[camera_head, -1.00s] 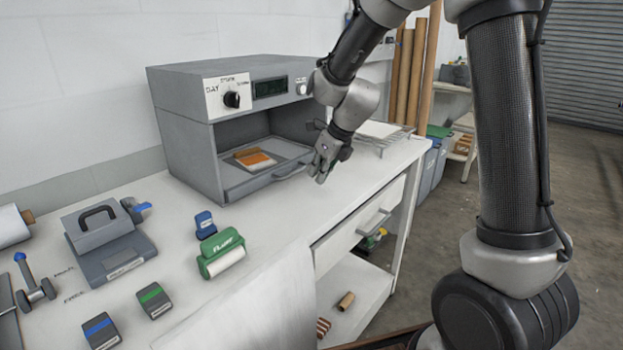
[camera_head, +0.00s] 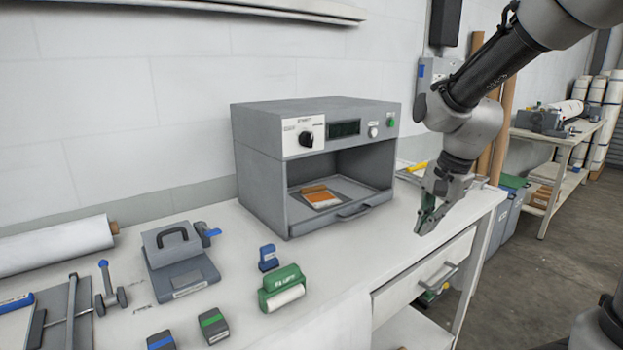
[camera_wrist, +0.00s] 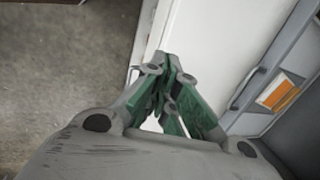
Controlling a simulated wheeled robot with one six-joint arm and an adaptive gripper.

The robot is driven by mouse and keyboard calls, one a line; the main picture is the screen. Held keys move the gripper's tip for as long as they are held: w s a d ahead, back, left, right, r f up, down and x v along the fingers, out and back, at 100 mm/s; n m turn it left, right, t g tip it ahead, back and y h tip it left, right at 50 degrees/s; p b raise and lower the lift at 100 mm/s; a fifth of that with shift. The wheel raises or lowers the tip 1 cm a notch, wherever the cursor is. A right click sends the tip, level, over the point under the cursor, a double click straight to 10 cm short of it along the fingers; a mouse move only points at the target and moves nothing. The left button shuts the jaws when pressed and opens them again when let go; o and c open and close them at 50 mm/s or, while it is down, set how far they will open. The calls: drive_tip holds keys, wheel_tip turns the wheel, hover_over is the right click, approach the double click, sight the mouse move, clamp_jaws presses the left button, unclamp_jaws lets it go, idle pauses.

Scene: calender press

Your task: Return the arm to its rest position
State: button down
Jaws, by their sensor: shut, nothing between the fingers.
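My gripper (camera_head: 424,226) is shut and empty, pointing down above the right end of the white bench (camera_head: 340,262) in the head view. It is to the right of the grey press (camera_head: 262,160) and apart from it. In the wrist view its green-padded fingers (camera_wrist: 168,62) meet at the tips above the bench edge. The press has a dial, a display and an open front. An orange and white piece (camera_head: 319,196) lies on its tray (camera_head: 352,190); it also shows at the right of the wrist view (camera_wrist: 278,92).
A white roll (camera_head: 55,243) lies by the wall. A drawer (camera_head: 425,272) is below my gripper. The floor at right is open.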

drive_tip(key=s+d+r+n+t+h, duration=0.1)
drive_tip(key=s+d+r+n, duration=0.3)
drive_tip(key=s, duration=0.5)
drive_tip(key=s+d+r+n+t+h, duration=0.1)
drive_tip(key=s+d+r+n, duration=0.2)
drive_tip(key=s+d+n, duration=0.3)
drive_tip(key=s, duration=0.3)
drive_tip(key=shift+s+d+r+n+t, duration=0.2)
drive_tip(key=shift+s+r+n+t, duration=0.1)
drive_tip(key=shift+r+t, duration=0.1)
